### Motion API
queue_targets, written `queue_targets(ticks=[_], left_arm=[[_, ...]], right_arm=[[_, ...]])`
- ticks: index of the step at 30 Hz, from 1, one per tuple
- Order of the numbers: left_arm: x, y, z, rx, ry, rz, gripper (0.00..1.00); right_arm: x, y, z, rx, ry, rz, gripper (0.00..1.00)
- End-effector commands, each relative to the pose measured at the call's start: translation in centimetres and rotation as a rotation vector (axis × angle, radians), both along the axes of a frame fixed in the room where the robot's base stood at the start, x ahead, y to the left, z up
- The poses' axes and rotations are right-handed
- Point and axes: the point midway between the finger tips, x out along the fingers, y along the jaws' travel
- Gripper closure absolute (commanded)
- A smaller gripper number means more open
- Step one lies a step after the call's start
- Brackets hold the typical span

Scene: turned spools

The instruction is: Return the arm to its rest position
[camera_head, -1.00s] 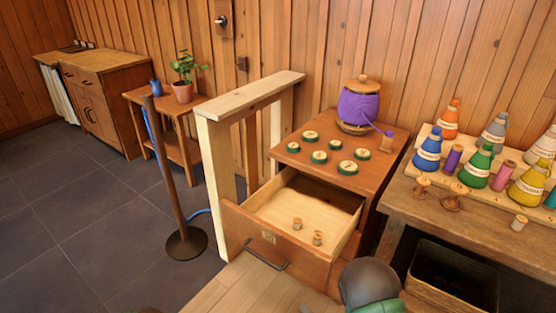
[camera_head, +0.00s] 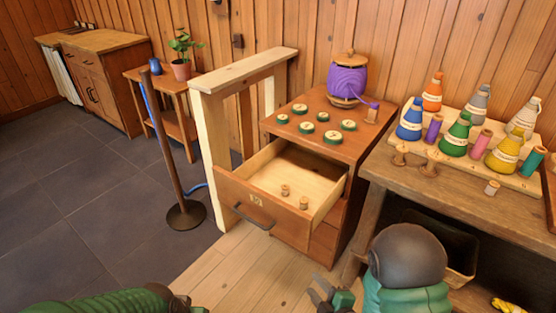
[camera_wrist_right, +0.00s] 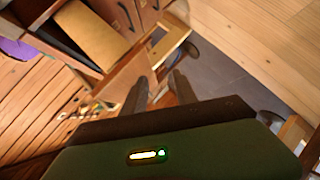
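My right gripper (camera_head: 322,290) is low in the head view, over the plank floor in front of the open drawer. Its green and dark arm stands to its right. In the right wrist view its two dark fingers (camera_wrist_right: 158,78) are apart with nothing held between them. My green ribbed left arm shows at the bottom left of the head view, but its gripper cannot be made out.
The drawer (camera_head: 232,190) stands open with two small spools (camera_head: 294,196) inside. A workbench (camera_head: 460,200) with colored cones is at right. A post stand (camera_head: 184,214) is left of the drawer. Tiled floor at left is clear.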

Motion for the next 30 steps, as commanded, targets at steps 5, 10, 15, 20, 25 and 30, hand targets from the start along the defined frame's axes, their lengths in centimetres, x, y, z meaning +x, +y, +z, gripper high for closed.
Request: queue_targets(ticks=[5,10,15,20,25,30], left_arm=[[0.0,0.0,0.0,0.000,0.001,0.000,1.00],[0.0,0.0,0.0,0.000,0.001,0.000,1.00],[0.0,0.0,0.0,0.000,0.001,0.000,1.00],[0.0,0.0,0.0,0.000,0.001,0.000,1.00],[0.0,0.0,5.5,0.000,-0.001,0.000,1.00],[0.0,0.0,11.3,0.000,0.000,0.000,1.00]], right_arm=[[0.5,-3.4,0.5,0.097,0.244,-0.235,0.66],[-2.4,-7.3,1.7,0.267,0.549,-0.608,0.66],[-6.9,-9.0,3.5,0.417,0.768,-0.925,0.66],[-11.5,-9.2,5.6,0.532,0.927,-1.177,0.66],[-12.7,-9.1,11.3,0.549,0.969,-1.236,0.66],[-12.7,-9.1,17.1,0.546,0.969,-1.234,0.66]])
